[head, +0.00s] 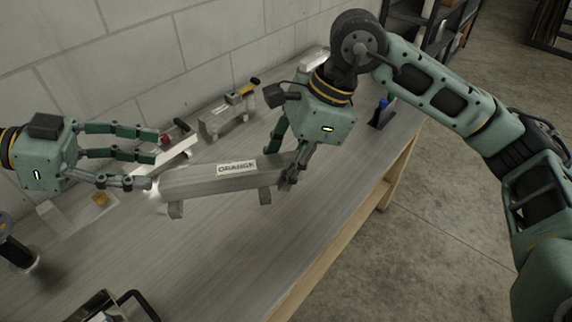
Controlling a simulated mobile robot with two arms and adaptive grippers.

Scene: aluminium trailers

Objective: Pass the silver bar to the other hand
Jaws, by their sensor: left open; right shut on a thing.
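The silver bar (199,184) is a long metal piece with a white printed label on its side and small feet below. My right gripper (289,167) is shut on the bar's right end. The bar slopes slightly down to the left; I cannot tell whether its feet touch the bench. My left gripper (148,160) is open at the bar's left end, with its fingers pointing right toward it. One lower finger is very near the bar's end; contact cannot be told.
The grey workbench (240,250) runs along a block wall. Behind the bar are a metal fixture (226,115) and a yellow-and-black tool (251,82). A blue-topped item (382,112) stands at the right edge. A dark tool (15,250) is at the left. The front bench middle is clear.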

